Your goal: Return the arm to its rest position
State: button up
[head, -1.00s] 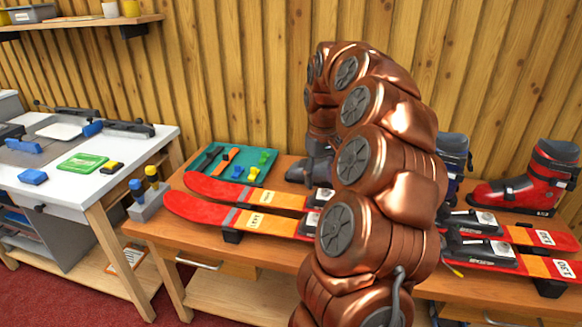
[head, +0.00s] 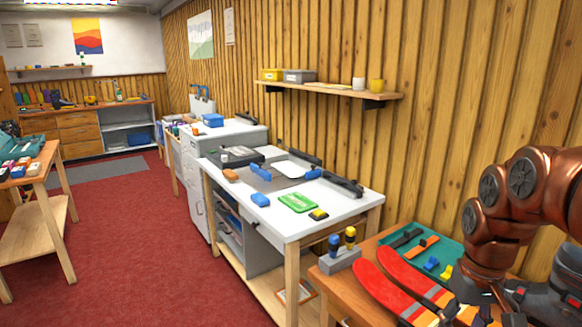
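My copper-coloured arm is at the right edge in the head view, arched over the wooden bench (head: 352,283). The end of the arm points down over the skis, and my gripper (head: 478,292) shows only as a small dark shape there. Its fingers are not clear, so I cannot tell whether it is open or holds anything. Red skis (head: 394,267) lie on the bench beside and partly under the arm. A dark grey and black boot (head: 553,293) is partly visible to the right of the gripper.
A teal tray (head: 456,247) with tools lies behind the skis. A grey holder (head: 340,261) with two screwdrivers stands at the bench's left end. A white-topped workbench (head: 345,206) is left of it. Red floor (head: 130,250) is open at left; another table (head: 45,165) stands beyond.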

jog(key=s+a+p, duration=0.2)
jog(key=s+a, duration=0.4)
jog(key=s, duration=0.3)
jog(key=s+a+f+g+p, duration=0.1)
jog(key=s+a+p, duration=0.1)
jog(key=s+a, duration=0.4)
jog(key=s, duration=0.4)
jog(key=shift+f+p, duration=0.15)
jog(key=shift+p, duration=0.25)
